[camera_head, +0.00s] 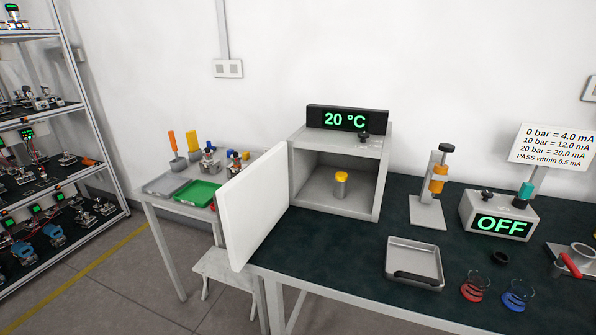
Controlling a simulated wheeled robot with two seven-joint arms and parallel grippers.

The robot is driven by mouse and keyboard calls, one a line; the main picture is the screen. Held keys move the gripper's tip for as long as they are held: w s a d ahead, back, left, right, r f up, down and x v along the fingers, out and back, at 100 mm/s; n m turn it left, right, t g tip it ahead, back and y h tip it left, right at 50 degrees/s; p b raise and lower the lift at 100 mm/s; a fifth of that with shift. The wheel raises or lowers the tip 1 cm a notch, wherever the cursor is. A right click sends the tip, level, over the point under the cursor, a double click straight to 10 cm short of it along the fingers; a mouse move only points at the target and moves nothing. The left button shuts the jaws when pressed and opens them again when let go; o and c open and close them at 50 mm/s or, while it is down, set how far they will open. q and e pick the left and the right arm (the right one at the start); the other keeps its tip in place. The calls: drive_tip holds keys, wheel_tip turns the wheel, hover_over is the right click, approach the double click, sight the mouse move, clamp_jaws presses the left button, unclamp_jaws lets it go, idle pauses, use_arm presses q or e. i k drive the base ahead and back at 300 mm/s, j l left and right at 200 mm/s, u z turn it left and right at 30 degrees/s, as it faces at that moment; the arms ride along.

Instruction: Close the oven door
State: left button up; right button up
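The oven (385,150) is a grey box on the dark workbench, with its front open. A black display (347,119) on top reads 20 °C in green. The white oven door (253,205) stands wide open, swung out to the left and towards me past the bench's front edge. Inside the oven a small metal part with a yellow cap (341,184) stands upright on the floor. A small black knob (364,135) sits on the oven's top front. Neither of my grippers is in view.
A metal tray (413,244), an orange-handled press (439,185) and a box reading OFF (498,225) stand to the right on the bench. A side table with a green tray (199,193) is behind the door. A stool (213,264) stands below it.

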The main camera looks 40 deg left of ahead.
sight(250, 206)
drive_tip(key=k+j, duration=0.1)
drive_tip(key=j, duration=1.15)
drive_tip(key=k+j+u, duration=0.1)
drive_tip(key=j, duration=1.15)
